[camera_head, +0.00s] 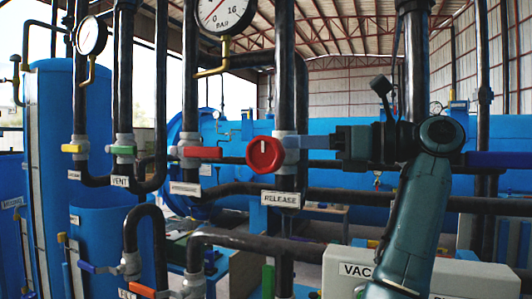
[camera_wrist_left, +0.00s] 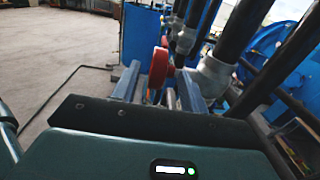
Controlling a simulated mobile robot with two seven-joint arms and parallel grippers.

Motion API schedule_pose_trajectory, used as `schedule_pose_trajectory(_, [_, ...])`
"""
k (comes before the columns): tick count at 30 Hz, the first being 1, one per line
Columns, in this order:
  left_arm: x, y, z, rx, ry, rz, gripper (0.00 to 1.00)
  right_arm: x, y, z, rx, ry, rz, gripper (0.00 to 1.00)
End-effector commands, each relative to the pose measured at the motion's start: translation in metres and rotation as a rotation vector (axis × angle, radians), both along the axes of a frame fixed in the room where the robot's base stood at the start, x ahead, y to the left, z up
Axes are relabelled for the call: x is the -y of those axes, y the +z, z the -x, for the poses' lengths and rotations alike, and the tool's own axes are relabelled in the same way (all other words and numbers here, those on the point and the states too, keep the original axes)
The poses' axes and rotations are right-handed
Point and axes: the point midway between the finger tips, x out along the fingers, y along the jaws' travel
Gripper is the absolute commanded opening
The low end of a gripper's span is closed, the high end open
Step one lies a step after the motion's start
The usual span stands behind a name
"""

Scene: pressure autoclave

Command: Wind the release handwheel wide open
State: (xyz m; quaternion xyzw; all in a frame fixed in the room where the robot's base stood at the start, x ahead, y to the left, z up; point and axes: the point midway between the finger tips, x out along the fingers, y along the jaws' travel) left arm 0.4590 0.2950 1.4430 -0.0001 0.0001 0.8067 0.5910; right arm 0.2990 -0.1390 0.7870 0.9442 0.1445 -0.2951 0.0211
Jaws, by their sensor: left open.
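The red release handwheel (camera_head: 265,155) sits on the front of a dark vertical pipe, above the white RELEASE label (camera_head: 280,199). It has a pale mark near its top. My left gripper (camera_head: 306,152) reaches in from the right of the wheel, fingers pointing left. In the left wrist view, the wheel (camera_wrist_left: 159,70) shows nearly edge-on between the two open fingers (camera_wrist_left: 160,88). I cannot tell whether either finger touches it. The pipe fitting behind the wheel is partly hidden in the head view. My right gripper is not in view.
A red-handled valve (camera_head: 203,153) is just left of the wheel, and a green-handled one (camera_head: 122,150) stands over the VENT label (camera_head: 120,181). A pressure gauge (camera_head: 226,14) hangs above. A horizontal pipe (camera_head: 345,196) crosses below the gripper. Blue vessels stand behind.

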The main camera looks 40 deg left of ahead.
Motion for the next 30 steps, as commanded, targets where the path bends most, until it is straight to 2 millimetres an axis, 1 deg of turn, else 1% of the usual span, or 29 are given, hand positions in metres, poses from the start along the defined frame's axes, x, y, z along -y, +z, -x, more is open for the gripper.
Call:
schedule_pose_trajectory(1, [0.000, -0.013, 0.000, -0.004, 0.001, 0.000, 0.44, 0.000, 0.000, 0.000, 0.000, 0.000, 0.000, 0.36])
schedule_pose_trajectory(2, [0.000, -0.020, 0.000, -0.003, 0.000, 0.000, 0.44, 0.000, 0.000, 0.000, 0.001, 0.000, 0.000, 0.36])
schedule_pose_trajectory(3, [-0.010, -0.016, 0.004, 0.003, 0.005, 0.000, 0.44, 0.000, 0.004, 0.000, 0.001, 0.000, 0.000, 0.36])
schedule_pose_trajectory(6, [-0.031, -0.015, 0.011, 0.002, 0.006, -0.001, 0.44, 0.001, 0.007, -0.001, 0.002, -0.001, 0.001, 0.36])
schedule_pose_trajectory(9, [-0.047, -0.015, 0.016, 0.002, 0.004, -0.001, 0.44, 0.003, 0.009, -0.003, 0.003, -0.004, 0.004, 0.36])
schedule_pose_trajectory(12, [-0.060, -0.015, 0.019, 0.000, 0.003, 0.000, 0.44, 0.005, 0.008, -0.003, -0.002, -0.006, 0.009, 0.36])
schedule_pose_trajectory(15, [-0.067, -0.015, 0.022, 0.001, 0.003, 0.000, 0.44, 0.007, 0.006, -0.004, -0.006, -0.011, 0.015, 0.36])
schedule_pose_trajectory(19, [-0.072, -0.016, 0.023, 0.000, 0.001, 0.000, 0.44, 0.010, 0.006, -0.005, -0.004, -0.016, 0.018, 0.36])
schedule_pose_trajectory(26, [-0.072, -0.016, 0.023, -0.001, 0.001, 0.000, 0.44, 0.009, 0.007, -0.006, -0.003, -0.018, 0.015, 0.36])
schedule_pose_trajectory(30, [-0.072, -0.016, 0.023, 0.000, 0.001, 0.000, 0.33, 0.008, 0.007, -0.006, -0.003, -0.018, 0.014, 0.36])
